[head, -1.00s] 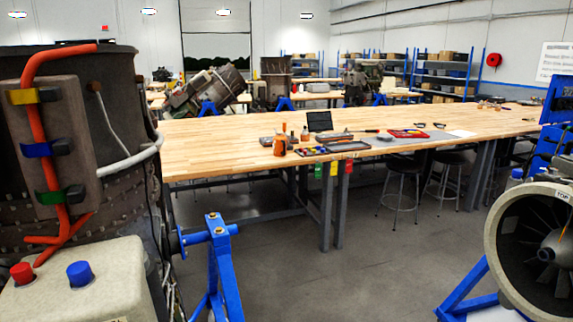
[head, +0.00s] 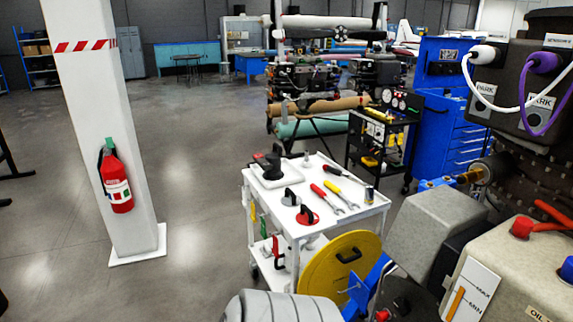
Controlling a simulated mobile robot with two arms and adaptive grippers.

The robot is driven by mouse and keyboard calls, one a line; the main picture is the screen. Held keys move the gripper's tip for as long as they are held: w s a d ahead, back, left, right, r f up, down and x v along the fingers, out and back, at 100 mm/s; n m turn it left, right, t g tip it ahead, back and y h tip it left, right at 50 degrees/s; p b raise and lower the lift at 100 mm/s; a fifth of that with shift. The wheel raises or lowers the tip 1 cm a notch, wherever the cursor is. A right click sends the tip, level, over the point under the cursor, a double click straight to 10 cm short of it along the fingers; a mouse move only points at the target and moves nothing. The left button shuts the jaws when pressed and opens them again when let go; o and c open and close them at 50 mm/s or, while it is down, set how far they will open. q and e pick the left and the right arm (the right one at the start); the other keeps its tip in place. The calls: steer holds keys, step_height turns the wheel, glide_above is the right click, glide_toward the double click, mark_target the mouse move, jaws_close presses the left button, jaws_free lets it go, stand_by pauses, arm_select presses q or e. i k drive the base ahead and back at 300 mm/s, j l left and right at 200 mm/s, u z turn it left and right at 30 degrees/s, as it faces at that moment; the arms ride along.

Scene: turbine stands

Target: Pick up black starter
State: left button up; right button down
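The white cart (head: 262,206) stands right of the middle with small items on its top. A black object (head: 268,165) sits on a white tray at the cart's far left corner; I cannot tell for sure that it is the starter. A small black-handled piece (head: 290,198) and a red round piece with a black handle (head: 306,217) lie nearer. Neither of my grippers is in view.
Red and yellow-handled tools (head: 326,194) lie on the cart. A yellow disc (head: 341,265) and an engine stand crowd the front right. A white pillar (head: 105,125) with a red extinguisher (head: 116,182) stands left. Floor between pillar and cart is clear.

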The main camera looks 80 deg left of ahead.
mark_target(273, 173)
steer(key=u, duration=2.8)
